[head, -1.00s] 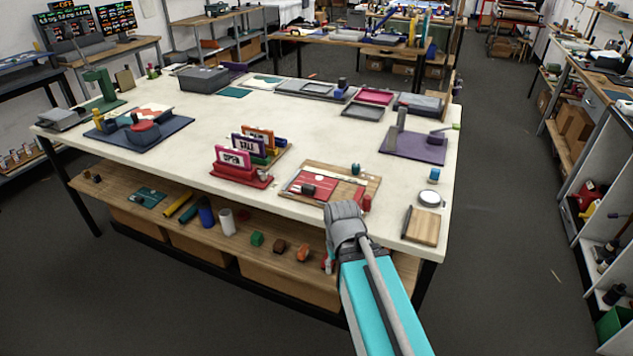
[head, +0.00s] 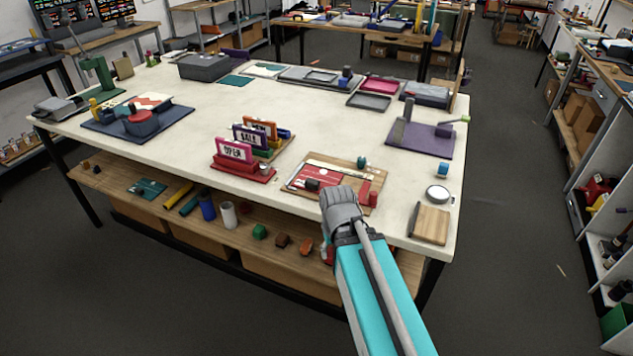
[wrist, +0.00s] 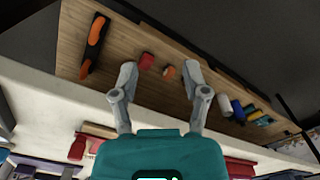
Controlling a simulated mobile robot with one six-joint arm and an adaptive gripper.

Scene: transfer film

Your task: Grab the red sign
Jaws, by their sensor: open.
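The red sign (head: 235,150) is a pinkish-red framed board reading "OPEN". It stands upright in a red base (head: 243,174) near the front edge of the white table. Its red base seems to show partly at the lower right of the wrist view (wrist: 240,168), behind my gripper body. My gripper (wrist: 160,77) is open and empty, with its two grey fingers apart over the lower shelf side. In the head view my gripper (head: 340,203) is at the table's front edge, right of the sign and apart from it. Its fingertips are hidden there.
Purple (head: 251,137) and orange (head: 262,126) framed signs stand close behind the red one. A wooden board (head: 362,168) with red pieces lies right of it. The lower shelf (head: 160,204) holds several small items. The table's middle (head: 210,110) is clear.

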